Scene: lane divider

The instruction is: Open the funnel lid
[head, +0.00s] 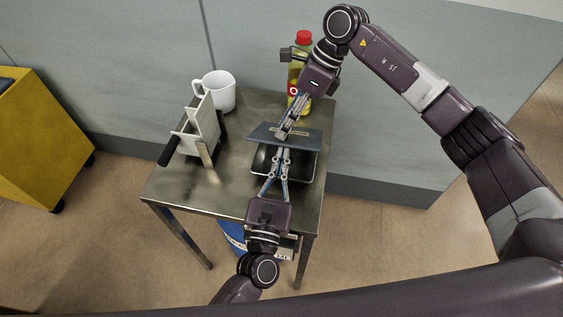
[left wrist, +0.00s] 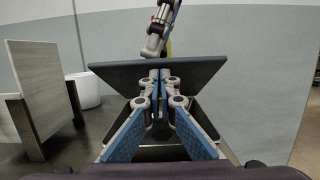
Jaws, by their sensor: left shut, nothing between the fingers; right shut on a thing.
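The funnel lid (head: 309,141) is a flat blue-grey plate over the dark funnel (head: 302,167) on the metal table. It stands tilted, with its near edge raised and the dark inside of the funnel showing below. The lid also shows in the left wrist view (left wrist: 112,72). My right gripper (head: 282,134) reaches down from the back and is shut on the lid; the exact grip is hard to see. My left gripper (head: 284,150) comes from the front, shut and empty, its fingertips at the lid's near edge. Whether they touch it I cannot tell.
On the metal table (head: 180,188), a white mug (head: 217,92) and an upright pale panel on a stand with a black handle (head: 202,128) are at left. A yellow bottle with a red cap (head: 304,38) stands behind the funnel. A yellow cabinet (head: 45,140) stands far left.

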